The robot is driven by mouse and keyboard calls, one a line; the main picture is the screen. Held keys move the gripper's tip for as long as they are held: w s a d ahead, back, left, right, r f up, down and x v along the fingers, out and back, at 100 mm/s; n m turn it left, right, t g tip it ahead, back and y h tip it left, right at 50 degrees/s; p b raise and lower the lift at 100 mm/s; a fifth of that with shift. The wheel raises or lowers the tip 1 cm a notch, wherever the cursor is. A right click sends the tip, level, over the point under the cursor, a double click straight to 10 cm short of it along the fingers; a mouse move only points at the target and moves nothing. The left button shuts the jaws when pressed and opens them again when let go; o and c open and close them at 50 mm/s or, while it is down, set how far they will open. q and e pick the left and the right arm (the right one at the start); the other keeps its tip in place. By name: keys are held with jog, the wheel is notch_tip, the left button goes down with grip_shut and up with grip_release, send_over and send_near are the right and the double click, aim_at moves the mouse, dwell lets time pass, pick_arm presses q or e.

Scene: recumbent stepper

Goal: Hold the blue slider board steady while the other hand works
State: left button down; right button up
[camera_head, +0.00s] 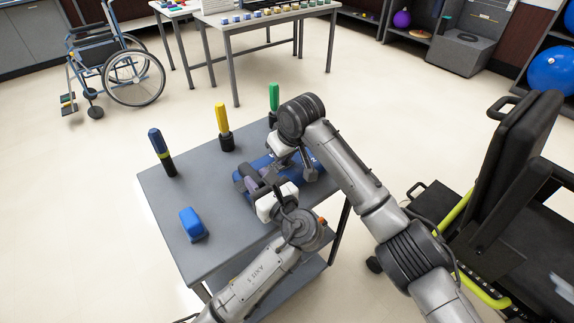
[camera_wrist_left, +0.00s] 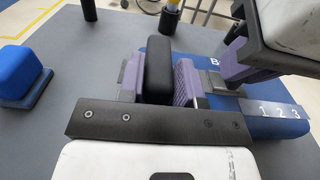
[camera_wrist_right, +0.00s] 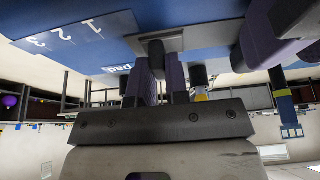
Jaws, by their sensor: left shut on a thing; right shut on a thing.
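The blue slider board (camera_head: 316,170) lies on the grey cart, partly hidden by my grippers. Its blue surface with white numerals 1, 2, 3 shows in the left wrist view (camera_wrist_left: 262,122). My left gripper (camera_head: 257,179) has its purple fingers shut on an upright black grip (camera_wrist_left: 158,72) at the left end of the board. My right gripper (camera_head: 284,158) is beside it, toward the far side. In the right wrist view its purple fingers are shut on a small black knob (camera_wrist_right: 157,50) by a grey metal plate (camera_wrist_right: 150,44) on the board.
On the cart top (camera_head: 180,190) stand a blue handle (camera_head: 156,141), a yellow handle (camera_head: 222,119) and a green handle (camera_head: 274,96), with a blue block (camera_head: 192,224) near the front left. The black stepper seat (camera_head: 515,150) is at right. A wheelchair (camera_head: 115,70) stands behind left.

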jog(key=shift+w+d, duration=0.55)
jog(key=shift+d, duration=0.3)
jog(key=shift+w+d, duration=0.5)
jog(key=shift+d, duration=0.35)
jog(key=shift+w+d, duration=0.55)
jog(key=shift+d, duration=0.3)
grip_shut()
jog(key=o, duration=0.7)
grip_release()
jog(key=shift+o, duration=0.2)
jog(key=shift+a, duration=0.1)
jog(key=shift+v, duration=3.05)
jog(key=v, duration=1.2)
jog(key=shift+w, duration=0.1)
pick_arm(q)
jog(key=c, duration=0.7)
grip_release()
jog(key=shift+c, duration=0.2)
